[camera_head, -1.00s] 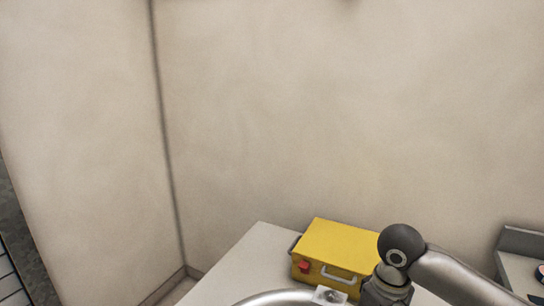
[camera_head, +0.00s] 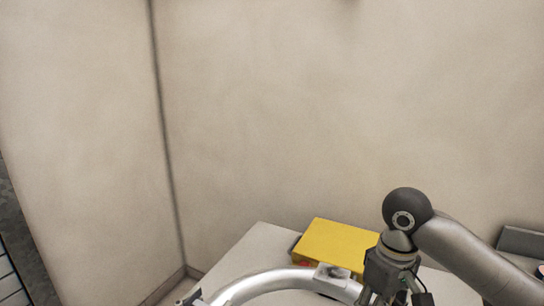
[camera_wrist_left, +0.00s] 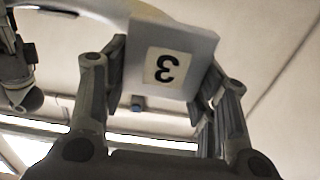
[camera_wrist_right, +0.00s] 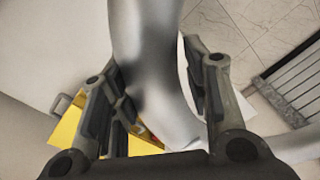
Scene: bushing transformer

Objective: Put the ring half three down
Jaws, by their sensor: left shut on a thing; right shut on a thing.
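The ring half three is a silver curved tube (camera_head: 268,279) with a pale block on it, low in the head view. In the left wrist view its white block bears a "3" label (camera_wrist_left: 165,67), seen upside down. My left gripper (camera_wrist_left: 162,85) is shut on that block, with fingers on either side. My right gripper (camera_wrist_right: 162,95) is shut around the silver tube (camera_wrist_right: 147,50). In the head view my right gripper (camera_head: 388,292) is at the tube's right, its fingertips cut off by the bottom edge. The left gripper is barely visible there, if at all.
A yellow box (camera_head: 335,240) stands on a light grey table top (camera_head: 246,251), behind the ring half and partly hidden by it. A plain beige wall (camera_head: 300,120) rises behind the table. A grey-edged object (camera_head: 522,243) is at the far right.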

